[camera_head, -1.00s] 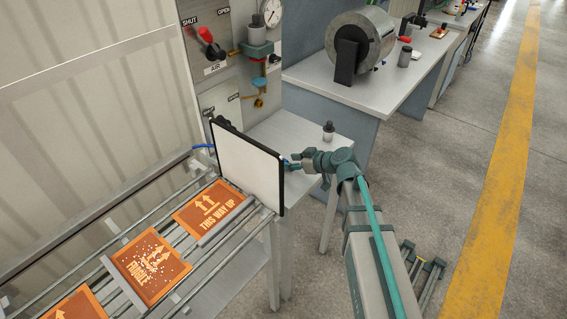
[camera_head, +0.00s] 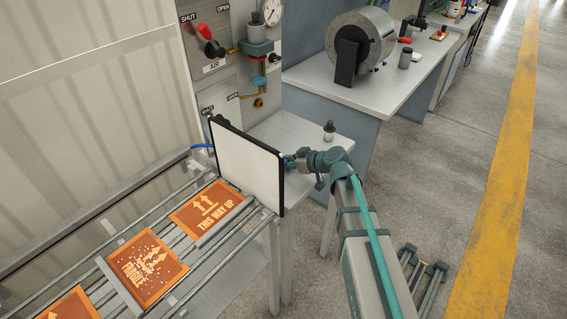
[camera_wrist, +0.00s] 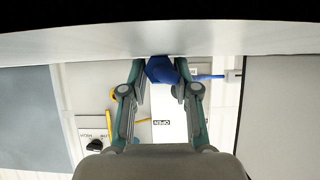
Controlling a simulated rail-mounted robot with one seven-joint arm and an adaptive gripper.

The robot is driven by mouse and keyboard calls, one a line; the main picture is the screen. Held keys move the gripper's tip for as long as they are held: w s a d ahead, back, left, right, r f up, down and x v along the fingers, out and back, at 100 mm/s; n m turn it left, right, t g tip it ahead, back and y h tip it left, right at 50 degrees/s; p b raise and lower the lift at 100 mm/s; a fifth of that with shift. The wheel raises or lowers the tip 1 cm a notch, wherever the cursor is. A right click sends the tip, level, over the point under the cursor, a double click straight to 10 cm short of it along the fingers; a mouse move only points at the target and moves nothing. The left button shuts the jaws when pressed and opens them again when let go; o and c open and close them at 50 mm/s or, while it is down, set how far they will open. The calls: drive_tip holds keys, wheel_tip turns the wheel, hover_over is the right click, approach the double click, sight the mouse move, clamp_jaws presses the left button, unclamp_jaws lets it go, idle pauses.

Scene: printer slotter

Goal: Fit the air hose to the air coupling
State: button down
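The blue air hose (camera_head: 202,146) comes in from the left at the rail and passes out of sight behind an upright white board. In the wrist view the hose (camera_wrist: 211,77) runs from a grey block on the right to a blue end piece (camera_wrist: 161,70) between my fingertips. My gripper (camera_wrist: 161,72) looks shut on this end, with a finger on each side. In the head view my gripper (camera_head: 287,159) is at the board's right edge, partly hidden. A brass fitting (camera_head: 258,102), perhaps the air coupling, is low on the air panel (camera_head: 222,88), apart from my gripper.
The white board (camera_head: 245,168) stands between the conveyor and my gripper. A small dark-capped bottle (camera_head: 329,131) stands on the grey side table (camera_head: 290,128). A bench with a metal drum (camera_head: 362,43) is behind.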

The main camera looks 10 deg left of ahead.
drive_tip(key=shift+r+b, duration=0.3)
drive_tip(key=shift+r, duration=0.1)
idle(0.5)
drive_tip(key=shift+r, duration=0.1)
idle(0.3)
drive_tip(key=shift+r+p, duration=0.6)
drive_tip(key=shift+r, duration=1.8)
drive_tip(key=c, duration=1.5)
unclamp_jaws()
drive_tip(key=shift+w, duration=0.1)
clamp_jaws()
